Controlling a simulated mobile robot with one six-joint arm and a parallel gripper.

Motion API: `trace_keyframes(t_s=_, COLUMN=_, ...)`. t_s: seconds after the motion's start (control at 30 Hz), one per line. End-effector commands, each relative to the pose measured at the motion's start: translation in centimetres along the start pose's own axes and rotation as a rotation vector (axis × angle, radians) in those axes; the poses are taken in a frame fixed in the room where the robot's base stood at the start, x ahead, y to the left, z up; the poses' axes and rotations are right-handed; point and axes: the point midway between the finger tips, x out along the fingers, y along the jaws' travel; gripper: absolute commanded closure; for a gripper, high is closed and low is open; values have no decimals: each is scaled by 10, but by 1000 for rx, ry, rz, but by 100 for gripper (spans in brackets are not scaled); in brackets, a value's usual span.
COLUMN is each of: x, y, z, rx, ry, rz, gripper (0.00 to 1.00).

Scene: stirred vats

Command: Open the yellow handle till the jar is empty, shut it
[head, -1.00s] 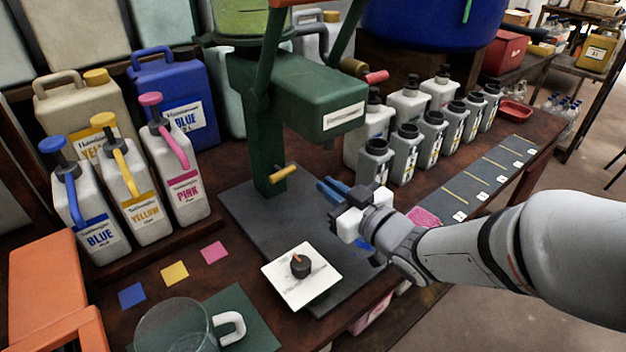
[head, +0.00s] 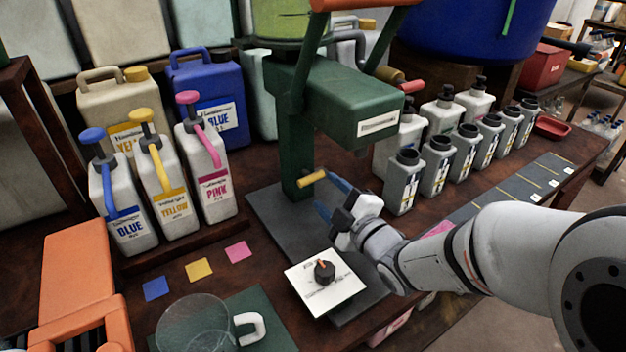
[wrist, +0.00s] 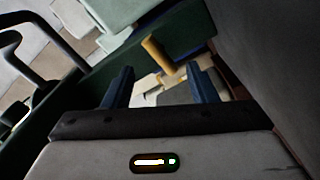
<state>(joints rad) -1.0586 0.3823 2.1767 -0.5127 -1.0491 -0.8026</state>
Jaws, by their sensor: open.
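The yellow handle (head: 313,178) sticks out from the green column of the mixing stand. In the wrist view the yellow handle (wrist: 160,57) shows between and just beyond my fingertips. My gripper (head: 331,196) is open, its blue fingers just right of the handle's end, with nothing between them that I can see. In the wrist view my gripper (wrist: 162,78) has its fingers wide apart. A jar with green contents (head: 275,27) sits on top of the stand, cut off by the upper edge, so its level is hard to judge.
A white plate with a black knob (head: 323,272) lies below my gripper. A clear mug (head: 192,325) stands front left on a green mat. Pump bottles (head: 165,195) stand left; several grey bottles (head: 437,165) stand right. The green motor housing (head: 345,105) overhangs the handle.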

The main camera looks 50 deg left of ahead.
Motion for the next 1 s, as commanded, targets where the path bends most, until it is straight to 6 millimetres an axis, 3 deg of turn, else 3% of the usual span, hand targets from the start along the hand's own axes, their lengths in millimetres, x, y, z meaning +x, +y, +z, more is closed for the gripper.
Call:
trace_keyframes(t_s=0.2, x=37, y=-1, z=0, rx=1, ry=2, rz=0, gripper=48)
trace_keyframes(t_s=0.4, x=59, y=-1, z=-1, rx=2, ry=3, rz=-1, gripper=48)
trace_keyframes(t_s=0.73, x=64, y=0, z=-1, rx=3, ry=2, rz=-1, gripper=48)
trace_keyframes(t_s=1.0, x=64, y=0, z=-1, rx=3, ry=2, rz=-1, gripper=69)
